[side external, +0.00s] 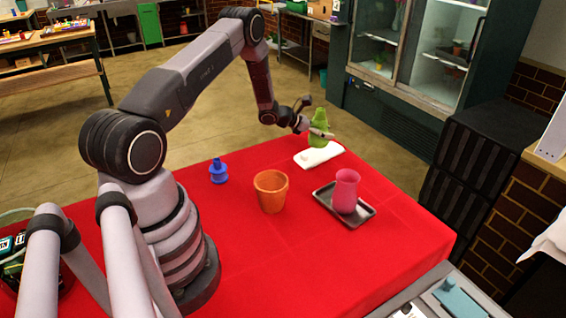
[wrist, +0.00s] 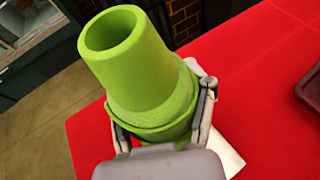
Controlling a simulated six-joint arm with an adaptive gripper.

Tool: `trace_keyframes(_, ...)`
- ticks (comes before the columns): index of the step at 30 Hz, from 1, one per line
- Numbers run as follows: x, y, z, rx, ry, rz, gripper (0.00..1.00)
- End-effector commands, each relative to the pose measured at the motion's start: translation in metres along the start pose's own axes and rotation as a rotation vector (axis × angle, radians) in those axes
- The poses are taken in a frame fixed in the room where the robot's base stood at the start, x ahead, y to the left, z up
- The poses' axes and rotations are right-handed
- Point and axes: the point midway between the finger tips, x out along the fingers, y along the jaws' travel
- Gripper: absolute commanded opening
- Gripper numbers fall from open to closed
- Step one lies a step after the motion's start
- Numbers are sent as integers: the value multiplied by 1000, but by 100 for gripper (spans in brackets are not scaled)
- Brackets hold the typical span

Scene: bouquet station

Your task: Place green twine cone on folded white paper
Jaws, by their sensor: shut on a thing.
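The green twine cone (side external: 318,126) is held by my gripper (side external: 315,132) at the far edge of the red table. It shows just above or at the folded white paper (side external: 318,156); I cannot tell whether the two touch. In the wrist view the green cone (wrist: 140,75) fills the middle, its open round end towards the upper left. The fingers of my gripper (wrist: 160,115) are closed on both its sides. A corner of the white paper (wrist: 226,155) shows below right of the cone, the rest hidden behind gripper and cone.
On the red table (side external: 240,270) stand a blue spool-like object (side external: 218,172), an orange pot (side external: 271,191) and a pink vase (side external: 346,190) on a dark tray (side external: 368,213). The tray edge (wrist: 310,90) shows at the wrist view's right. The table's far edge is close behind the paper.

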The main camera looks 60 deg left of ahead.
Motion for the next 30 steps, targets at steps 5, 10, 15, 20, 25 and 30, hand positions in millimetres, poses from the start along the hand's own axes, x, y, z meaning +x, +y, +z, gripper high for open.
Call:
trace_keyframes(5, 13, 6, -12, -1, 0, -1, 11)
trace_keyframes(10, 21, 6, -32, 0, -1, 0, 11)
trace_keyframes(15, 22, 6, -34, 1, -2, 1, 11)
trace_keyframes(20, 22, 6, -34, 0, -1, 0, 11)
trace_keyframes(25, 23, 5, -36, 0, -1, 0, 64)
trace_keyframes(30, 23, 5, -36, 0, -1, 0, 82)
